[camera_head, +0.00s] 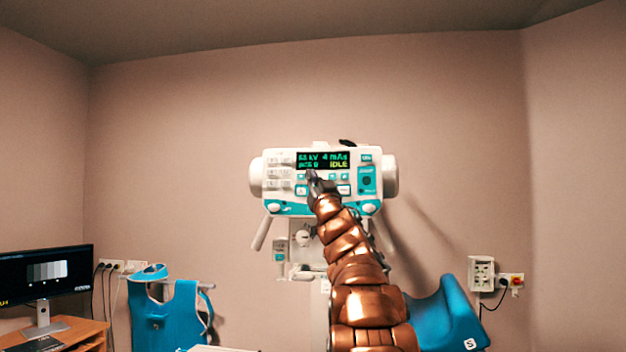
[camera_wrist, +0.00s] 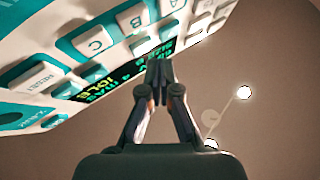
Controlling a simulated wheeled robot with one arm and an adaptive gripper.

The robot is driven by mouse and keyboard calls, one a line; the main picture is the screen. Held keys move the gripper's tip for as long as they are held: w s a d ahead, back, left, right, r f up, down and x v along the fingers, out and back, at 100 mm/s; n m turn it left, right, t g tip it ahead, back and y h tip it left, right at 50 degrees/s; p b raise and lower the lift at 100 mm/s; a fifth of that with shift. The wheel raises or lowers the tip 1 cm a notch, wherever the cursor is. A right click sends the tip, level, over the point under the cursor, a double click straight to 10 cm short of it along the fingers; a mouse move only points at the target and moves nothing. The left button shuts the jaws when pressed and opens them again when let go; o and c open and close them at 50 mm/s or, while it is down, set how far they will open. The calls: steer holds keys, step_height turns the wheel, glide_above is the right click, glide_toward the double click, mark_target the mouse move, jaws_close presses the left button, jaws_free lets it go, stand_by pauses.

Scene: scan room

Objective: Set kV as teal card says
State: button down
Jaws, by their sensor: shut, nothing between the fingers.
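The white and teal control panel (camera_head: 286,192) of the x-ray head faces me in the middle of the head view. Its dark display (camera_head: 323,154) shows a kV value I cannot read surely, 4 mAs and IDLE. The display also shows in the wrist view (camera_wrist: 100,87), tilted, with keys marked A, B, C and RESET. My gripper (camera_head: 313,174) is shut and empty, its tips at the row of small buttons just below the display. In the wrist view its tips (camera_wrist: 160,68) are close to the panel; contact cannot be told. I cannot make out a teal card for sure.
A monitor (camera_head: 48,276) stands on a wooden desk (camera_head: 88,330) at left. A blue apron (camera_head: 170,315) hangs beside it. A blue padded piece (camera_head: 447,316) and wall sockets (camera_head: 481,273) are at right. Handles (camera_head: 262,232) hang below the panel.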

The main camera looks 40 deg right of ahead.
stand_by(0.3)
steer(key=s+a+b, duration=0.1)
steer(key=a, duration=0.1)
steer(key=s+a+b, duration=0.1)
steer(key=s+a, duration=0.1)
stand_by(0.5)
steer(key=shift+a+f, duration=0.1)
stand_by(1.6)
steer(key=s+a+b, duration=0.1)
steer(key=b, duration=0.2)
steer(key=s+a+b, duration=0.1)
steer(key=a+b, duration=0.1)
steer(key=b, duration=0.1)
steer(key=shift+d, duration=0.15)
stand_by(0.4)
